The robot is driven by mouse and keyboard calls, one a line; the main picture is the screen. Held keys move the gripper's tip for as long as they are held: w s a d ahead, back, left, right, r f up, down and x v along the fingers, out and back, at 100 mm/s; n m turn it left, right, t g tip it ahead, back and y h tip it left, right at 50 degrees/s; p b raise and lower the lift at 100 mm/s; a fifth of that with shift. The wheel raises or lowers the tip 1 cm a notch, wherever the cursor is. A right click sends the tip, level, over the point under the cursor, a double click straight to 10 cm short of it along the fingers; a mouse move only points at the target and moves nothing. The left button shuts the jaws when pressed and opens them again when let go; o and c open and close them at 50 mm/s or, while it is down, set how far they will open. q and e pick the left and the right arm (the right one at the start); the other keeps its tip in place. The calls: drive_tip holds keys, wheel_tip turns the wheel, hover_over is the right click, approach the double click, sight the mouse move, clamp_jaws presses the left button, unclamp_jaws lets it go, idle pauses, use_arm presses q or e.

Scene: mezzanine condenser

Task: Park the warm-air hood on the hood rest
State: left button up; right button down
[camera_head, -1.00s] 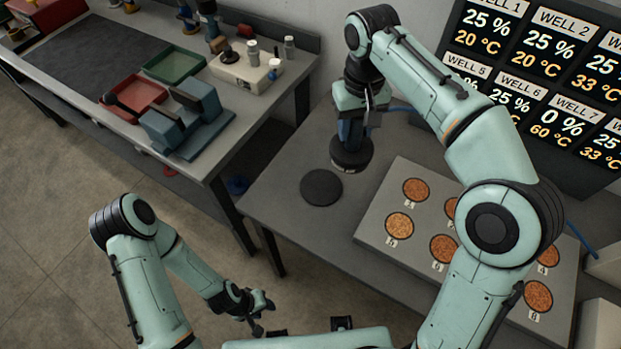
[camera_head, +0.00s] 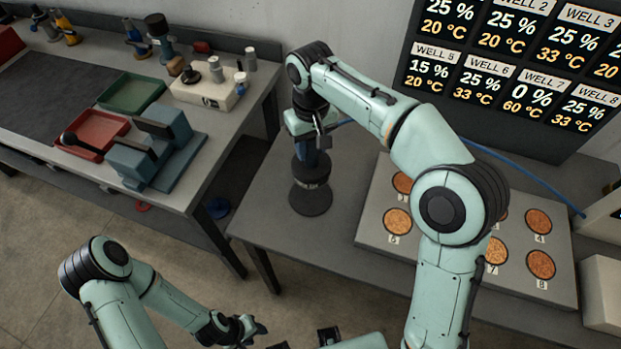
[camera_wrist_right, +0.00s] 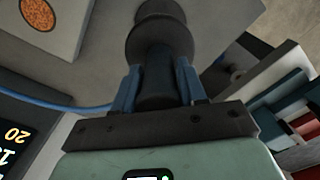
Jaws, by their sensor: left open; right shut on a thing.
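The warm-air hood (camera_head: 311,172) is a dark cylinder with a wide round foot. My right gripper (camera_head: 312,143) is shut on its upper part and holds it upright. In the right wrist view the blue fingers (camera_wrist_right: 157,92) close on both sides of the dark neck, with the wide hood body (camera_wrist_right: 158,38) beyond. The hood rest, a flat black disc (camera_head: 311,207) on the grey table, lies directly below the hood, which hides most of it. I cannot tell whether they touch. My left gripper (camera_head: 250,331) is open and empty, low in front of the table.
The grey well plate (camera_head: 375,234) with several round granule-filled wells stands right of the hood. A blue cable (camera_head: 540,182) runs behind it. The display board (camera_head: 500,75) is at the back. A side bench (camera_head: 215,150) with trays and a blue device stands left, across a gap.

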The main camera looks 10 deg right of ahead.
sight(310, 174)
use_arm(q)
drive_tip(key=shift+s+f+b, duration=0.35)
drive_tip(key=shift+f+b, duration=0.05)
drive_tip(key=shift+f, duration=0.2)
drive_tip(key=shift+s+f+b, duration=0.35)
drive_tip(key=shift+f, duration=0.25)
use_arm(e)
wheel_tip(310, 174, down, 11)
drive_tip(key=shift+w+f, duration=0.1)
drive_tip(key=shift+w, duration=0.05)
drive_tip(key=shift+f, duration=0.2)
drive_tip(key=c, duration=0.6)
unclamp_jaws()
use_arm(q)
drive_tip(key=shift+f, duration=0.1)
use_arm(e)
wheel_tip(310, 174, up, 12)
drive_tip(key=shift+r+p, duration=0.2)
drive_tip(key=shift+p, duration=0.9)
use_arm(q)
drive_tip(key=w+r, duration=0.2)
drive_tip(key=r, duration=0.1)
drive_tip(key=shift+s, duration=0.15)
